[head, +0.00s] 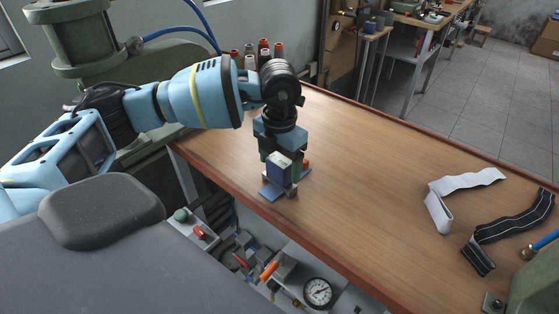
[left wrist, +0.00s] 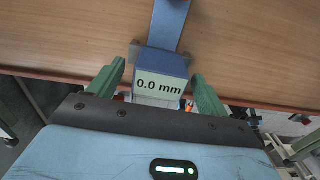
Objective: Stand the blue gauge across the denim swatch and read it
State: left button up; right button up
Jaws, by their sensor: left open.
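The blue gauge (head: 280,170) stands upright on the wooden table near its front edge. In the left wrist view its blue body (left wrist: 162,62) carries a display reading "0.0 mm". A flat blue strip, apparently the denim swatch (head: 271,194), lies at the gauge's foot. It also shows in the left wrist view (left wrist: 170,22), running away from the gauge. Whether it passes beneath the gauge is hidden. My left gripper (head: 282,160) is open around the gauge, its green fingers (left wrist: 160,90) on either side with visible gaps. My right gripper is not in view.
A white strip (head: 440,205) and a black strip (head: 505,230) lie on the right of the table (head: 350,180). Thread spools (head: 263,50) stand behind my left arm. A dial (head: 318,291) and fittings sit below the front edge. The table's middle is clear.

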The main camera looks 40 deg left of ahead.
pick_arm(q)
jog(key=shift+r, duration=3.95)
jog(key=shift+f, duration=0.1)
